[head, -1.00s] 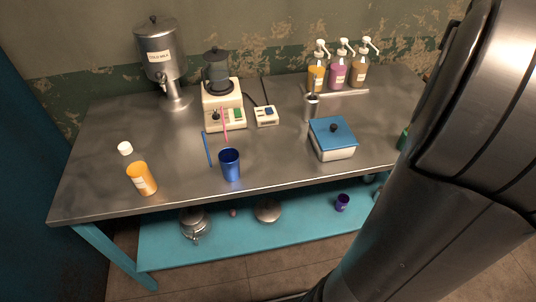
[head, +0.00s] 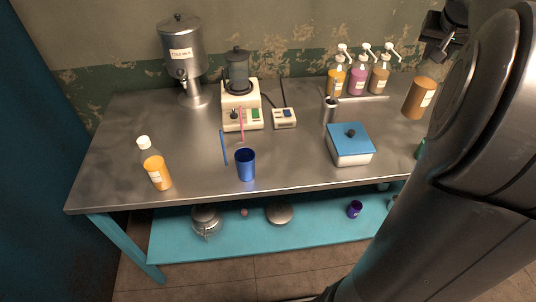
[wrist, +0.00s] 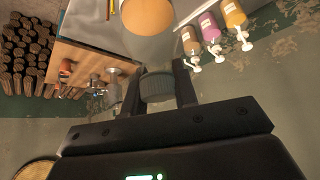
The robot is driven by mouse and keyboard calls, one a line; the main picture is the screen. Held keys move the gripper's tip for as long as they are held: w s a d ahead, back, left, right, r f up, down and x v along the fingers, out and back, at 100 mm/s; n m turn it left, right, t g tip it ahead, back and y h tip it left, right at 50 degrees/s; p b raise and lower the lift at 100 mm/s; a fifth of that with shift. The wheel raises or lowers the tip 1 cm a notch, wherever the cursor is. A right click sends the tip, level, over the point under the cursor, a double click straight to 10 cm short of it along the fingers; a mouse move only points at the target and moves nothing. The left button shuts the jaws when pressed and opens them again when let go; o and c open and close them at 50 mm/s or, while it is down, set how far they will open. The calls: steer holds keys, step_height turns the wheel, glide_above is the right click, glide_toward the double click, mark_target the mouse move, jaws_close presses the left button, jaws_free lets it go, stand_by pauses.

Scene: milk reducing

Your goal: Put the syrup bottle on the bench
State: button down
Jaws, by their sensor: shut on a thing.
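My gripper (head: 436,52), at the top right, is partly hidden by my own arm. In the wrist view, the fingers of my gripper (wrist: 158,85) are shut on the bottle's ridged grey cap, and the bottle's body (wrist: 148,14) points away at the top.
Several pump bottles (head: 358,80) stand at the back, left of the held bottle. A blue-lidded box (head: 352,153) and a metal cup (head: 329,110) stand nearby. An orange bottle (head: 158,175), a blue cup (head: 245,165), a blender (head: 240,95) and a milk dispenser (head: 184,50) stand farther left.

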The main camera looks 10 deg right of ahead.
steer(key=w+a+n+y, duration=0.2)
steer(key=w+a+n, duration=0.15)
steer(key=a, duration=0.75)
steer(key=w+a+n+y, duration=0.15)
steer(key=w+a, duration=0.25)
steer(key=a, duration=0.7)
steer(key=w+a+n+y, duration=0.1)
steer(key=w+a+n, duration=0.25)
steer(key=a, duration=0.75)
steer(key=s+a+n+g+y, duration=0.15)
steer(key=s+a+n, duration=0.3)
steer(key=a, duration=1.05)
steer(key=s+a+n+t+y, duration=0.1)
steer(key=s+a+n+y, duration=0.3)
steer(key=a, duration=1.2)
step_height(320, 180, down, 21)
steer(key=m+h, duration=0.1)
steer(key=shift+s+d+f+h, duration=0.2)
steer(key=shift+s+h, duration=0.1)
steer(key=shift+h, duration=0.1)
steer(key=shift+f+g, duration=0.1)
steer(key=shift+g, duration=0.15)
steer(key=c, duration=1.1)
jaws_free()
steer(key=shift+c, duration=0.2)
